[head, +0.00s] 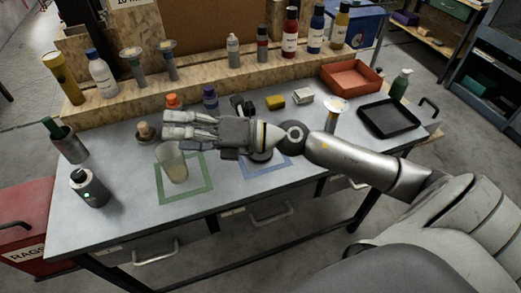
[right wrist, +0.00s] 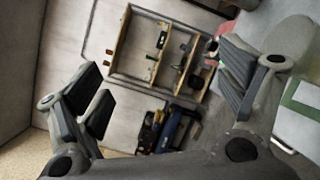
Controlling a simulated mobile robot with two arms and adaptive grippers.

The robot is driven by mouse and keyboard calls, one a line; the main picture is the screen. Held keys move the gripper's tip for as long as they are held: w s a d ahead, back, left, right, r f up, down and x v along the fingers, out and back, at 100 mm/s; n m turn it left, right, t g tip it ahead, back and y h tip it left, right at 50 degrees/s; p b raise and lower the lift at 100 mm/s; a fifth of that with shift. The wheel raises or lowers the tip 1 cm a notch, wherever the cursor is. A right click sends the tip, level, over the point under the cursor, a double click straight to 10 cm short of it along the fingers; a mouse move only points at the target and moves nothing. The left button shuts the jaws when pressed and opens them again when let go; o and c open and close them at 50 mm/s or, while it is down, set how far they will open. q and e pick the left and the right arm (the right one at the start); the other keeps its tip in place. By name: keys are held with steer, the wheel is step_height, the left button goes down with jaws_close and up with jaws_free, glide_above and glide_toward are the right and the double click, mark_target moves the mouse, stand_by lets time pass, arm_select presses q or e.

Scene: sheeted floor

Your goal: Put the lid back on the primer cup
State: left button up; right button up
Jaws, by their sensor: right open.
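A translucent, pale cup (head: 172,166), which looks like the primer cup, stands within the green square outline (head: 207,189) on the workbench. My right gripper (head: 172,125) is open and empty, its fingers pointing left, just above and behind the cup in the picture. Its spread fingers also show in the right wrist view (right wrist: 160,65) with nothing between them. A small round, flat thing (head: 261,157) lies at the blue square outline (head: 266,170), mostly hidden by my right wrist; I cannot tell if it is the lid. My left gripper is out of view.
An orange-capped bottle (head: 173,102) and a purple one (head: 210,98) stand behind my gripper. A red tray (head: 351,77) and black tray (head: 389,117) are at the right. The front left of the bench (head: 110,235) is clear.

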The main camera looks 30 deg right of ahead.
steer(key=d+f+n+g+h, duration=0.6)
steer(key=d+f+n+h, duration=0.15)
steer(key=d+f, duration=0.45)
steer(key=d+h, duration=0.5)
steer(key=d, duration=0.7)
steer(key=shift+s+g, duration=0.25)
steer(key=shift+g, duration=0.15)
steer(key=shift+a+m+h, duration=0.1)
steer(key=shift+m+h, duration=0.15)
steer(key=shift+p+x, duration=0.6)
steer(key=shift+x, duration=2.1)
steer(key=shift+w+a, duration=0.1)
steer(key=shift+w, duration=0.05)
